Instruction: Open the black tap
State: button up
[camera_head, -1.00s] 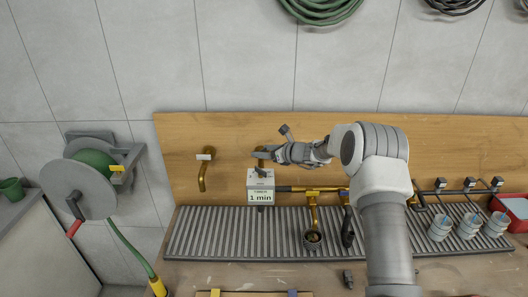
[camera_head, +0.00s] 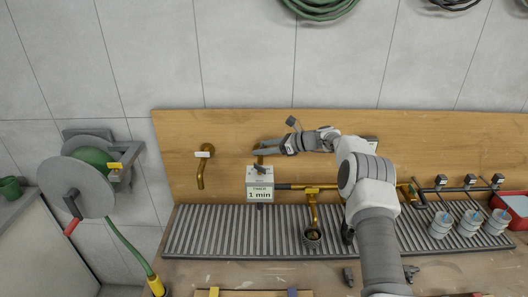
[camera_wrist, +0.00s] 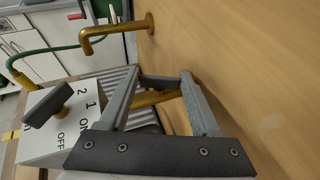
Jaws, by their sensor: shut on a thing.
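The brass tap fitting (camera_head: 258,152) sticks out of the wooden board just above a grey timer box (camera_head: 252,184) marked "1 min". My gripper (camera_head: 266,148) is at this fitting, close to the board. In the wrist view my gripper (camera_wrist: 162,80) has its two fingers meeting at a dark bar (camera_wrist: 160,83). The brass pipe (camera_wrist: 155,98) shows just behind this bar. The bar looks like the black tap's lever, but the fingers partly hide it. The timer box (camera_wrist: 60,128) has a black knob (camera_wrist: 48,104) and ON, OFF, 1 and 2 marks.
A brass spout (camera_head: 201,172) is on the board to the left, with a hose reel (camera_head: 75,188) beyond it. A brass pipe (camera_head: 295,187) runs right from the timer above a ribbed drain tray (camera_head: 215,232). Several cups (camera_head: 468,226) stand at the right.

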jog(key=shift+r, duration=0.2)
jog(key=o, duration=1.4)
jog(key=shift+f, duration=0.1)
jog(key=shift+d, duration=0.1)
jog(key=b+v, duration=0.3)
jog(key=v, duration=1.4)
